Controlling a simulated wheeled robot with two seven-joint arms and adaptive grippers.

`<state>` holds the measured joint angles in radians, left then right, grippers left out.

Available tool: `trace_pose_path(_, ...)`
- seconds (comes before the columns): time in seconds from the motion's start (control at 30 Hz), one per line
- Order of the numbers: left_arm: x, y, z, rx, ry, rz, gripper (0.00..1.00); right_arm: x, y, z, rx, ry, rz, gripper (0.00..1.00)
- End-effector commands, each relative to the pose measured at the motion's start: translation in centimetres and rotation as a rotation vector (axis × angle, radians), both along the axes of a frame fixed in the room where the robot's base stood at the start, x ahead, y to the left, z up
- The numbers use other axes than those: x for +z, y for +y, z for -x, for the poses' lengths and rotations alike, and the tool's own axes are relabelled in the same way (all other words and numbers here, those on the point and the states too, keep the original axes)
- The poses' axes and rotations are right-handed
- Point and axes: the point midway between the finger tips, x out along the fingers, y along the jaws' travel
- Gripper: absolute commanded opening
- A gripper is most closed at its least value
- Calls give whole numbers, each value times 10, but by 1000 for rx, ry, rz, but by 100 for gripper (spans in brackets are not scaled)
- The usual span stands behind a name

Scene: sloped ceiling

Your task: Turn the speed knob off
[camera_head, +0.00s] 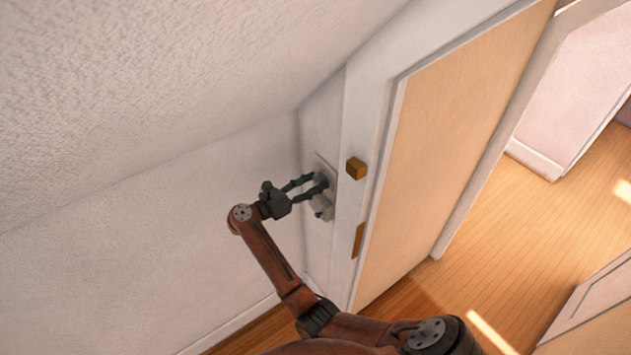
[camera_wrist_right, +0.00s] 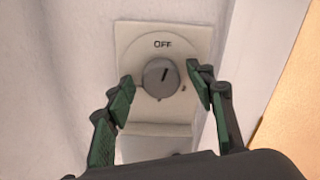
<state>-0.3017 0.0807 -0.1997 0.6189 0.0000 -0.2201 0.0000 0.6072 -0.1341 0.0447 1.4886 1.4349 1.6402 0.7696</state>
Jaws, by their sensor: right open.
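The speed knob (camera_wrist_right: 160,78) is a round grey dial on a pale wall plate (camera_wrist_right: 133,38) marked OFF above it. Its dark pointer line tilts slightly right of straight up in the right wrist view. My right gripper (camera_wrist_right: 158,86) is open, with one green-padded finger on each side of the knob. I cannot tell whether either finger touches it. In the head view my right gripper (camera_head: 318,184) reaches the plate (camera_head: 332,174) on the narrow wall, and its fingers hide much of the knob. My left gripper is not in view.
A door frame and a tan door (camera_head: 450,120) stand just right of the plate. A small yellow-brown block (camera_head: 356,168) sits on the trim beside my gripper. A white wall (camera_head: 150,235) and sloped ceiling close in on the left. Wooden floor (camera_head: 510,270) lies open at right.

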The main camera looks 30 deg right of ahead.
Motion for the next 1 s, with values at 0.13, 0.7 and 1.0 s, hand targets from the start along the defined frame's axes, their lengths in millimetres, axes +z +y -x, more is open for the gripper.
trace_pose_path(0.13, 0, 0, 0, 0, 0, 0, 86, 0, -1, 0, -1, 0, 0, 50)
trace_pose_path(0.7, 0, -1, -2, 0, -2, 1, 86, 0, -1, 0, -1, 1, 0, 16)
trace_pose_path(1.0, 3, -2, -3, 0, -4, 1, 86, 0, 0, 0, -1, 74, 4, 8)
